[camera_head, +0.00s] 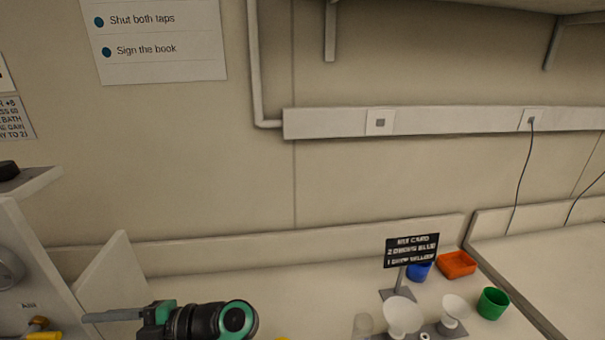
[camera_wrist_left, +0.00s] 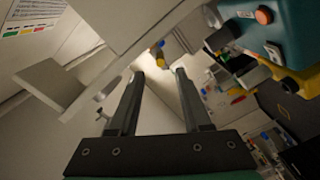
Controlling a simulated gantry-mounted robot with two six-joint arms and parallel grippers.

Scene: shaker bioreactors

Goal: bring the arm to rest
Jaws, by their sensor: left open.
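My left gripper (camera_head: 112,314) is at the bottom left of the head view, with its fingers pointing left, toward a white cabinet. Its black and green wrist shows to the right of the fingers. In the left wrist view, the two dark fingers of the gripper (camera_wrist_left: 158,74) stand apart with nothing held between them. My right gripper is in neither view.
A white cabinet (camera_head: 30,262) stands at the left. At the bottom right are a sign on a stand (camera_head: 411,250), white funnels (camera_head: 403,315), a green cup (camera_head: 492,303), a blue cup (camera_head: 419,271) and an orange tray (camera_head: 457,264). The left wrist view shows a teal device (camera_wrist_left: 255,30).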

